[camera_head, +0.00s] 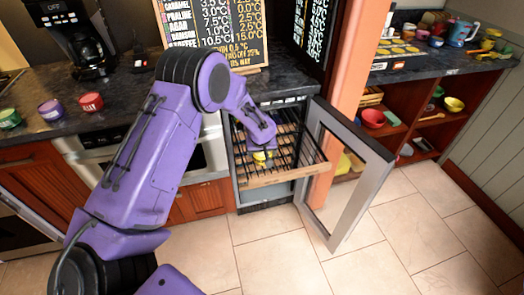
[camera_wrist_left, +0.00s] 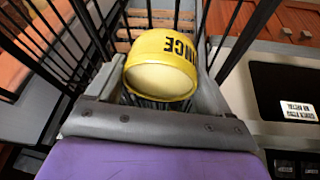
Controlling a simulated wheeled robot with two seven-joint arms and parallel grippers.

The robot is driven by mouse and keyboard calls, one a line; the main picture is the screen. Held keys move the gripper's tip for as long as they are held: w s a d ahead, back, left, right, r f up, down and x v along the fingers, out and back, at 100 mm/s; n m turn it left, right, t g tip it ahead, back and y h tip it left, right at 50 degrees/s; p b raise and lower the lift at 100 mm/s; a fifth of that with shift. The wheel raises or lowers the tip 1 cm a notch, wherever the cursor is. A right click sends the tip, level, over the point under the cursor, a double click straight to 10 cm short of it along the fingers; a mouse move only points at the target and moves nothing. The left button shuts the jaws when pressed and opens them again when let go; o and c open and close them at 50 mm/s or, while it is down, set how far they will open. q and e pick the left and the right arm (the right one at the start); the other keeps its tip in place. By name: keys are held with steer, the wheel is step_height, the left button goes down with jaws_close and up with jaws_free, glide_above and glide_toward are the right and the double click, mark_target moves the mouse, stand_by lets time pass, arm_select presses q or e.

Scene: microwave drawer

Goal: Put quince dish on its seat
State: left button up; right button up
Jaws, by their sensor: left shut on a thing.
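The quince dish is a small yellow round dish (camera_wrist_left: 160,68) with black lettering, of which "INCE" can be read. In the left wrist view it sits between the two fingers of my left gripper (camera_wrist_left: 163,85), which is shut on it. In the head view the left gripper (camera_head: 262,153) reaches down over a pulled-out rack (camera_head: 280,175) with black wires and a wooden front. A bit of the yellow dish (camera_head: 260,158) shows below it there. I cannot tell whether the dish touches the rack. My right gripper is not in view.
The glass cabinet door (camera_head: 345,175) stands open right of the rack. Green (camera_head: 9,119), purple (camera_head: 50,110) and red dishes (camera_head: 91,102) stand on the dark counter at left. A menu board (camera_head: 215,30) stands behind. The tiled floor in front is clear.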

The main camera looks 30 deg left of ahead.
arm_select(q)
steer(key=shift+f, duration=0.1)
steer(key=o, duration=1.1)
steer(key=v, duration=1.2)
